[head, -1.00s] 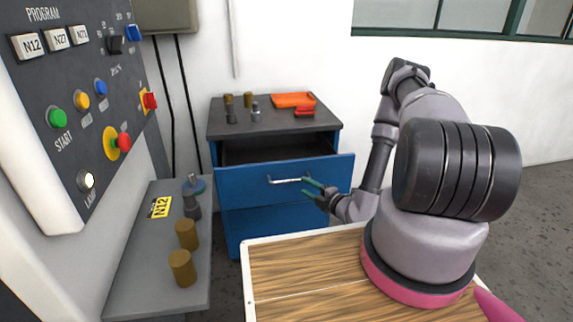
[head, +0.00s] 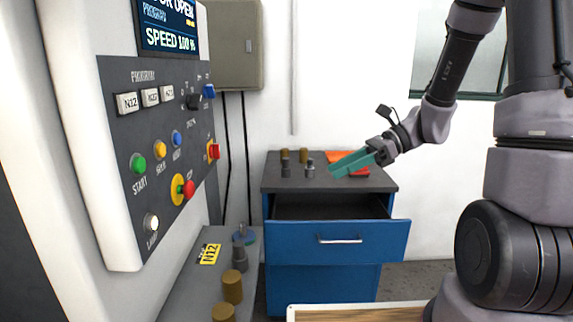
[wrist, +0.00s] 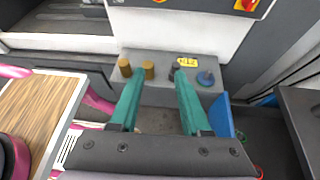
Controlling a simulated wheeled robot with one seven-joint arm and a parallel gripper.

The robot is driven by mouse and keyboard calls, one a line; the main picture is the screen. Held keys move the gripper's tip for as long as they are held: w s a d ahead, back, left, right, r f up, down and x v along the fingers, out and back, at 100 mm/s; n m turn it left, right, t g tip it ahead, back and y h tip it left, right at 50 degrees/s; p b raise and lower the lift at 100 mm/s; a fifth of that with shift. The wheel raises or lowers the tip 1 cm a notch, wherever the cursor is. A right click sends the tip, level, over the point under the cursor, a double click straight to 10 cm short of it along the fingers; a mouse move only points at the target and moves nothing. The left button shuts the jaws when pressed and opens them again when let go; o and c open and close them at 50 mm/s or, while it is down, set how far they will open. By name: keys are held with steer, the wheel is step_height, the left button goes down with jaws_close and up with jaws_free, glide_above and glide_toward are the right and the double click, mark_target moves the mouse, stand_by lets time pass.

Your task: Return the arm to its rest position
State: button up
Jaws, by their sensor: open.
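My gripper (head: 352,164) has teal fingers and is raised in the air in front of the blue cabinet's top in the head view, pointing left. In the wrist view my gripper (wrist: 158,95) shows its two fingers spread apart with nothing between them. My arm (head: 455,70) rises on the right side of the head view, its forearm slanting down to the gripper. The blue cabinet (head: 330,285) has its upper drawer (head: 365,243) pulled open, and the gripper is clear of the drawer handle (head: 339,240).
A control panel (head: 165,150) stands at left. A grey shelf (head: 190,290) holds brass cylinders (head: 232,287), a dark tool holder (head: 240,258) and a yellow N12 label (head: 209,254). Small parts and an orange cloth (head: 345,157) are on the cabinet top (head: 275,180).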

steer(key=s+d+r+n+t+h, duration=0.4)
steer(key=d+r+n+h, duration=0.1)
steer(key=d+r+n, duration=0.1)
steer(key=s+d+r+n+t+h, duration=0.4)
steer(key=d+r+n+h, duration=0.1)
steer(key=r, duration=0.4)
steer(key=d+n, duration=0.1)
steer(key=n, duration=0.1)
steer(key=shift+s+r+n+t+h, duration=0.25)
steer(key=shift+n+t+h, duration=0.05)
steer(key=shift+h, duration=0.1)
